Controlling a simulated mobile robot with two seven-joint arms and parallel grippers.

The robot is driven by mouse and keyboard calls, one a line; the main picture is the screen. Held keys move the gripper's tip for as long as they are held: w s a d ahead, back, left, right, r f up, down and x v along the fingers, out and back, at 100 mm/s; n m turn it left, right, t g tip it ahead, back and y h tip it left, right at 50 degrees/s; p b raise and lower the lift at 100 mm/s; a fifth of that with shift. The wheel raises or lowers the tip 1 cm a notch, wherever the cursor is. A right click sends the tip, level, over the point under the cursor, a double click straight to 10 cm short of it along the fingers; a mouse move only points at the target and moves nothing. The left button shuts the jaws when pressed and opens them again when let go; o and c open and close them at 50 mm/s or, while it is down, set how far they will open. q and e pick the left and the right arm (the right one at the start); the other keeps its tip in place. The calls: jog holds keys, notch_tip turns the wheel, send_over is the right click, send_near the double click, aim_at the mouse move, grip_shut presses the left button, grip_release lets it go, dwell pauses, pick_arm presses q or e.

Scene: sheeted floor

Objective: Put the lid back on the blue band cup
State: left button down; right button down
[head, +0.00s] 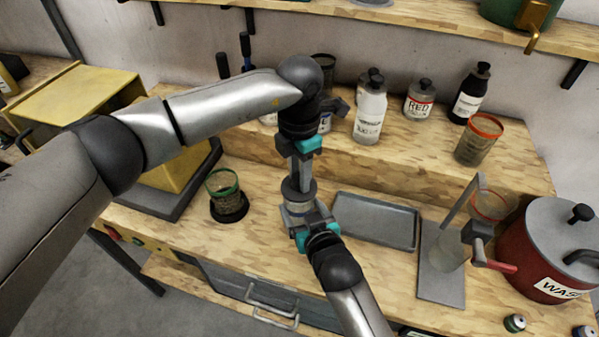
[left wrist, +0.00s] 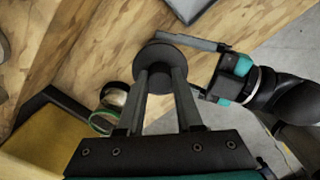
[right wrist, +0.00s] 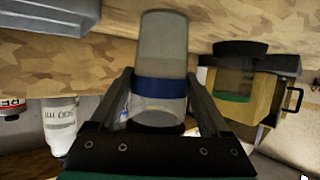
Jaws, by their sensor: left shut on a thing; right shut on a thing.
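The blue band cup (right wrist: 160,60) is clear with a blue band and stands upright between the fingers of my right gripper (right wrist: 163,100), which is shut on it. In the head view the cup (head: 297,209) is mostly hidden by the grippers. My left gripper (head: 303,168) points down from above and is shut on the dark round lid (head: 298,190). In the left wrist view the lid (left wrist: 160,60) sits at the fingertips and covers the cup. The lid is right at the cup's mouth; I cannot tell whether it is fully seated.
A green-rimmed cup (head: 224,184) stands on a black disc to the left. A grey tray (head: 375,222) lies to the right, then a stand with a funnel (head: 440,270) and a red waste pot (head: 535,260). Bottles (head: 369,115) stand on the raised shelf behind.

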pick_arm(q)
jog(key=shift+f, duration=0.6)
jog(key=c, duration=0.5)
grip_release()
jog(key=shift+r, duration=0.1)
notch_tip(320, 180, up, 12)
pick_arm(e)
grip_release()
dwell(0.3)
